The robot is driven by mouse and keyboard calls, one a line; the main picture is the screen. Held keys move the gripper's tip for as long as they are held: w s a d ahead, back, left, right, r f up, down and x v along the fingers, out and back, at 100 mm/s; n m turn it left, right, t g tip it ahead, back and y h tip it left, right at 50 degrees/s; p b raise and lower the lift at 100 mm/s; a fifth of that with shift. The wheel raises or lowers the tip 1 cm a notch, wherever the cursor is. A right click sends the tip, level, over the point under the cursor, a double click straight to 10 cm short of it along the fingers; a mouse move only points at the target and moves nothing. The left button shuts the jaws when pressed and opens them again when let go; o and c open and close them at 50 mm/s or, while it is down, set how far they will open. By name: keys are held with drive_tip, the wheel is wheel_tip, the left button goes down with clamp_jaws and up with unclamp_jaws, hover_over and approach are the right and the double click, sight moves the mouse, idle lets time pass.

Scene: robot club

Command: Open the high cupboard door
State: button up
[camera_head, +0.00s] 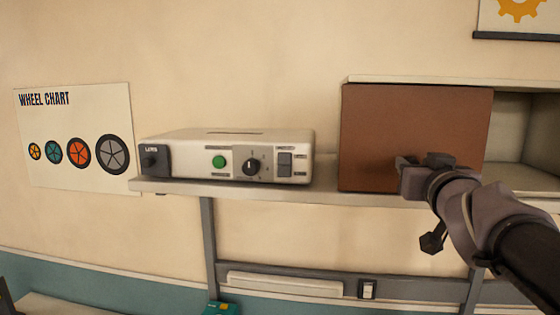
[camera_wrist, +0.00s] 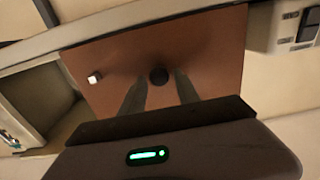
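The high cupboard has a flat brown door (camera_head: 415,130) over its left part in the head view. Its right part (camera_head: 515,125) stands uncovered and shows a pale, empty-looking inside. In the wrist view the door (camera_wrist: 215,60) carries a round dark knob (camera_wrist: 159,76) and a small white block (camera_wrist: 94,77) near one edge. My gripper (camera_head: 418,163) is in front of the door's lower right area. In the wrist view my gripper (camera_wrist: 160,78) has its two fingers apart, with the knob between and just beyond the tips. I cannot tell whether they touch it.
A white control box (camera_head: 230,155) with a green button and a dial stands on the shelf left of the cupboard. Grey supports (camera_head: 210,240) run below the shelf. A wheel chart (camera_head: 75,140) hangs on the wall at the left. The space before the door is otherwise clear.

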drive_tip(key=shift+o, duration=0.4)
drive_tip(key=p+v, duration=0.6)
drive_tip(key=v, duration=1.1)
drive_tip(key=shift+s+a+p, duration=0.15)
drive_tip(key=shift+p, duration=0.2)
